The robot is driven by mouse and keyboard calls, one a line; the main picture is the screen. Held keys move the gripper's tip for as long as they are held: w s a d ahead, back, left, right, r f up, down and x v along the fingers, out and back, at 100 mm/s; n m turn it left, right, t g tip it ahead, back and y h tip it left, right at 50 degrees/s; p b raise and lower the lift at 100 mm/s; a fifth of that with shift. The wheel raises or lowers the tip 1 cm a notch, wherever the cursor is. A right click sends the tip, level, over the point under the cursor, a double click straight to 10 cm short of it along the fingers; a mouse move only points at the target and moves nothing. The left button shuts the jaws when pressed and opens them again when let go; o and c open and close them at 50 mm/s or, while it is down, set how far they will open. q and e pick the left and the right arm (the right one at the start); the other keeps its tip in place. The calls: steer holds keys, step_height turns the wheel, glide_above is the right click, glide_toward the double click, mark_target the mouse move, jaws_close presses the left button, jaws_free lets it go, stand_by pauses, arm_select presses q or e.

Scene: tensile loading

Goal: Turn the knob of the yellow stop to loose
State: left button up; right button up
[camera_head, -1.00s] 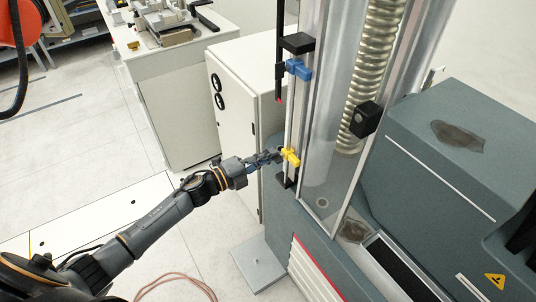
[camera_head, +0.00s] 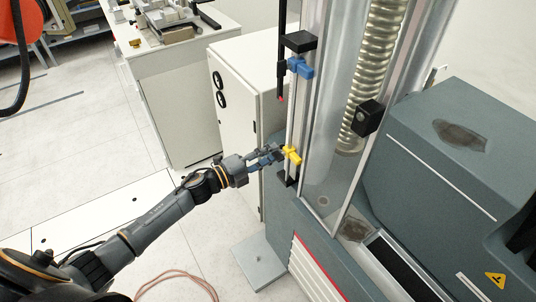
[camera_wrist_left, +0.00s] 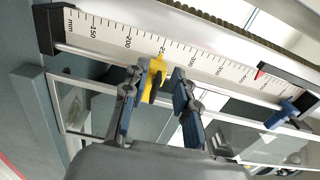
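The yellow stop (camera_head: 291,155) sits low on the vertical rod beside the test machine's column. In the left wrist view the yellow stop (camera_wrist_left: 155,72) is on the rod beside a millimetre scale, with a dark knob (camera_wrist_left: 152,88) facing me. My left gripper (camera_head: 276,154) is at the stop, coming from the left. In the left wrist view my left gripper (camera_wrist_left: 160,76) is open. Its left finger is close beside the stop; a gap separates the right finger from it. Whether the left finger touches is unclear. My right gripper is not in view.
A blue stop (camera_head: 300,67) sits higher on the rod, below a black bracket (camera_head: 298,42). A red-tipped black pointer (camera_head: 281,85) hangs nearby. The clear guard (camera_head: 335,150) stands just right of the rod. A white cabinet (camera_head: 238,120) stands behind my gripper.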

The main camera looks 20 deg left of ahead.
arm_select(q)
steer(key=v, duration=1.2)
steer(key=s+a+f+n+y+b, duration=0.1)
steer(key=a+f+n+y, duration=0.25)
steer(key=f, duration=0.55)
steer(key=s+a+f+n+y, duration=0.1)
steer(key=a+f+n+y, duration=0.15)
steer(key=f+n, duration=0.4)
steer(key=s+a+f+n+g+y, duration=0.1)
steer(key=s+f+n+g+y, duration=0.2)
steer(key=f, duration=0.6)
steer(key=s+f+n+g+y, duration=0.1)
steer(key=s+f+n, duration=0.1)
steer(key=s+f, duration=0.55)
steer(key=s+d+f+n+g, duration=0.2)
steer(key=s+d+f+g, duration=0.1)
steer(key=s+f, duration=0.4)
steer(key=s+d+f+n+g+b, duration=0.1)
steer(key=s+d+f+n+g, duration=0.2)
steer(key=s+f, duration=0.4)
steer(key=s+d+f+n+g+y+b, duration=0.1)
steer(key=s+d+f+n+g, duration=0.2)
steer(key=s, duration=1.2)
step_height(320, 180, down, 4)
steer(key=shift+s+d+r, duration=0.1)
steer(key=shift+s+d, duration=0.1)
steer(key=shift+d, duration=0.35)
